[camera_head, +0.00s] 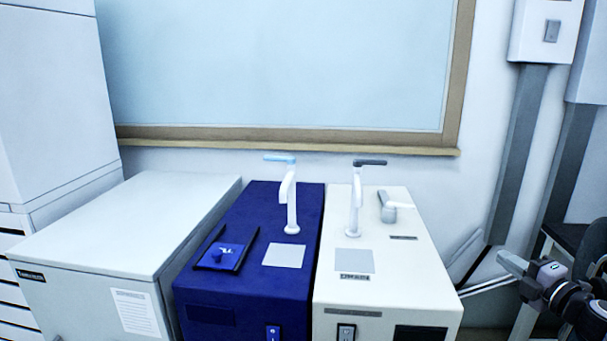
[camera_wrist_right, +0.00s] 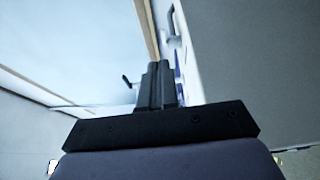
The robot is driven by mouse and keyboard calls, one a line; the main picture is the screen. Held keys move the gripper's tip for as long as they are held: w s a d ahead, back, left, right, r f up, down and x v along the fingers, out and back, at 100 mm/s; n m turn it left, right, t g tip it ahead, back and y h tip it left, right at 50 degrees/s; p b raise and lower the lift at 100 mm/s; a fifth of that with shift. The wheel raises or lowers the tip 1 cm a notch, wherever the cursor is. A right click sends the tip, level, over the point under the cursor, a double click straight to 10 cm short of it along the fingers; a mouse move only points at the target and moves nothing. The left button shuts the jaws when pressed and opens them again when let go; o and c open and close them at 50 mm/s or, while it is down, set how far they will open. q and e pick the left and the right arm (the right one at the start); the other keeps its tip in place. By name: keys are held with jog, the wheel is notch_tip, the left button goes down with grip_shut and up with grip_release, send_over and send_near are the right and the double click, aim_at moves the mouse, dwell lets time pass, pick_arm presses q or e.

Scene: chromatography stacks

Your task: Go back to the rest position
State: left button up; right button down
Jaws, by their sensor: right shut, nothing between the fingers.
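My right gripper (camera_head: 510,263) is at the lower right of the head view, to the right of the white instrument and apart from it. In the right wrist view its two dark fingers (camera_wrist_right: 158,84) are together with nothing between them. My left gripper is not in either view.
A blue instrument (camera_head: 249,210) and a white instrument (camera_head: 413,265) stand side by side, each with an upright white tap-like arm. A grey-white cabinet (camera_head: 130,225) stands to their left. A wood-framed board (camera_head: 280,70) hangs behind. Grey posts (camera_head: 520,150) stand at the right.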

jog(key=d+r, duration=0.3)
jog(key=d, duration=0.1)
jog(key=s+a+f+m+g+h, duration=0.1)
jog(key=s+a+f+m+g, duration=0.15)
jog(key=s+a+f, duration=0.4)
jog(key=s+a+f+m+g+h, duration=0.1)
jog(key=s+a+f+m, duration=0.25)
jog(key=s+f, duration=0.55)
jog(key=s+a+f+m+g, duration=0.45)
jog(key=s+a+f, duration=0.25)
jog(key=s+f, duration=0.45)
jog(key=s+a+f+m+t, duration=0.1)
jog(key=s+a+m, duration=0.2)
jog(key=a+m, duration=0.95)
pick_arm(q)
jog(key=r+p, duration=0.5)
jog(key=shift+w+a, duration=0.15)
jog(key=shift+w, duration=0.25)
pick_arm(e)
jog(key=a+r+n, duration=0.4)
jog(key=shift+a+r+n+y, duration=0.15)
jog(key=shift+r+n+y, duration=0.15)
jog(key=shift+r+y, duration=0.1)
